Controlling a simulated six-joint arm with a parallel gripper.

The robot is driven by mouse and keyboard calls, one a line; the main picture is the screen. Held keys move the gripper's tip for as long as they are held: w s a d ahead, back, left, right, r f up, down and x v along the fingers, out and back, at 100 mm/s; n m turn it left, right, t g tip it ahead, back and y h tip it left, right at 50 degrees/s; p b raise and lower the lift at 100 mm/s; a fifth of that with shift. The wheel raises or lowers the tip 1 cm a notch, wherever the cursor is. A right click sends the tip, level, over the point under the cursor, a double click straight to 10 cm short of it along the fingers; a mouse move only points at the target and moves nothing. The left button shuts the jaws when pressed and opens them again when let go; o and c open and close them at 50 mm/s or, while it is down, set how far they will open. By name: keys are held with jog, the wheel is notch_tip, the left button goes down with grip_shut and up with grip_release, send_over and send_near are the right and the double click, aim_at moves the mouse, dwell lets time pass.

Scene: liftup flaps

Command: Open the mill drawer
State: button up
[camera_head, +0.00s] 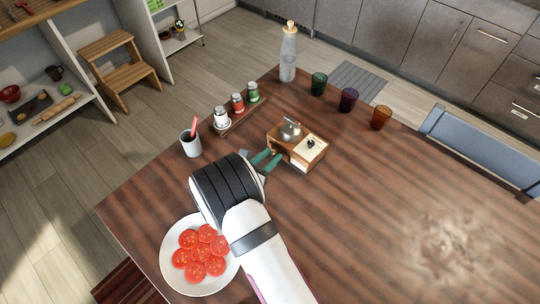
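A shaker rack (240,115) and a grey cup (191,144) stand left of the mill. A plate of tomato slices (172,270) lies beside my arm. A bottle (288,58) and coloured glasses (348,99) line the far edge.

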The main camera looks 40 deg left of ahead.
jog(key=shift+c, duration=0.2)
grip_shut()
dwell(1.2)
